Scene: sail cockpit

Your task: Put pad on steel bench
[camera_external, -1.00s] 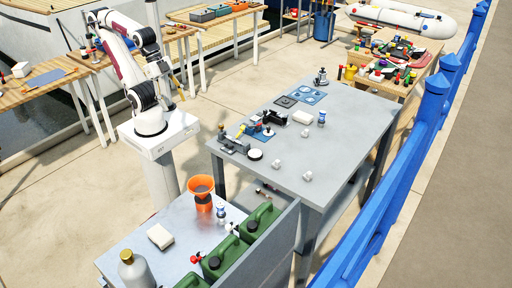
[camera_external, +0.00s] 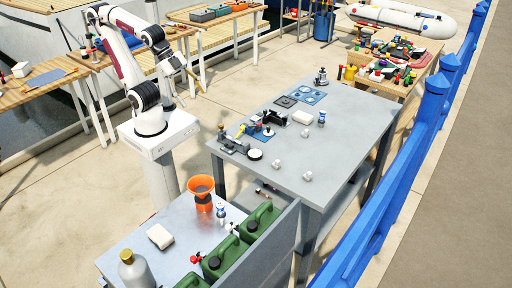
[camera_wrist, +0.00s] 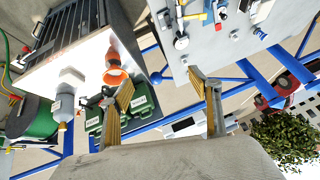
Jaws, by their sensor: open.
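A cream block that looks like the pad (camera_external: 160,236) lies on the low grey bench at the front left. It also shows in the wrist view (camera_wrist: 71,79). A similar cream block (camera_external: 303,117) lies on the large grey steel bench (camera_external: 345,145), so I cannot be sure which is the pad. My gripper (camera_external: 183,90) is in the air left of the steel bench, well apart from both blocks. In the wrist view its two fingers (camera_wrist: 165,98) are spread, with nothing seen between them.
The low bench (camera_external: 120,258) also holds an orange funnel (camera_external: 201,190), green canisters (camera_external: 264,217) and a grey bottle (camera_external: 135,269). Tools and small parts crowd the steel bench's left and back; its right side is mostly clear. A blue railing (camera_external: 400,170) runs along the right.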

